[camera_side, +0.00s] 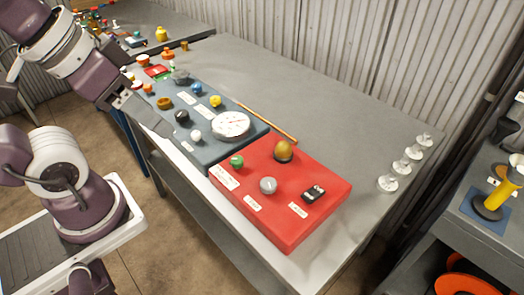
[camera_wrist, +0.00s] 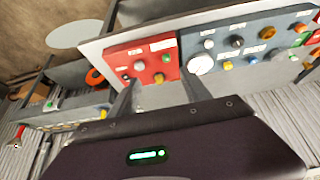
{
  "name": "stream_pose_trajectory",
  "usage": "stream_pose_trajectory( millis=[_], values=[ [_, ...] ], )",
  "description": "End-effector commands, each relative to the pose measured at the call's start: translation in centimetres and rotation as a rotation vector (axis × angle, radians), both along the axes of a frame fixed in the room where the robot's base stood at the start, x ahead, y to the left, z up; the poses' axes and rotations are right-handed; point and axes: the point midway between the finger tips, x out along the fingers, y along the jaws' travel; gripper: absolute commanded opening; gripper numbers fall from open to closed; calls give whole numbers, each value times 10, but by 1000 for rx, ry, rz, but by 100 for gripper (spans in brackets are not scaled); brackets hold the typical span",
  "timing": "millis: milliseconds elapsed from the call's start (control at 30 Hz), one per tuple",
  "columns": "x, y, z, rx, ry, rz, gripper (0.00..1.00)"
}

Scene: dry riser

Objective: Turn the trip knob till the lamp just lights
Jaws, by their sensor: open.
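A red panel (camera_side: 232,208) lies on the bench. It carries a grey knob (camera_side: 268,185), a green knob or button (camera_side: 236,161), an amber dome lamp (camera_side: 283,150) and a black switch (camera_side: 313,192). The labels are too small to read, so I cannot tell which one marks the trip knob. I cannot tell whether the lamp is lit. My gripper (camera_side: 168,130) is open and empty, above the near edge of the blue-grey panel and left of the red one. The wrist view shows the red panel (camera_wrist: 148,50) beyond my spread fingers (camera_wrist: 160,92).
The blue-grey panel (camera_side: 205,152) beside it carries a round white gauge (camera_side: 230,125) and several coloured knobs. A thin wooden rod (camera_side: 268,123) lies behind. Several clear glass pieces (camera_side: 400,167) stand at the bench's right. The grey bench top (camera_side: 315,120) between is clear.

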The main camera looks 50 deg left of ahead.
Motion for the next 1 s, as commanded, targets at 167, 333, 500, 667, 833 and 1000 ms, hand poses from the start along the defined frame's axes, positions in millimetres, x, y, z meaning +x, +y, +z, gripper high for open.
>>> stream_pose_trajectory(
  millis=[167, 333, 500, 667, 833, 1000],
  values=[
    [10, 0, 0, 21, 30, -8, 56],
    [75, -14, -20, 118, 206, -93, 56],
    [141, -51, -79, 133, 373, -225, 56],
    [167, -80, -129, 95, 463, -301, 56],
    [172, -89, -152, 79, 489, -319, 56],
    [172, -89, -185, 80, 490, -318, 56]
  ],
)
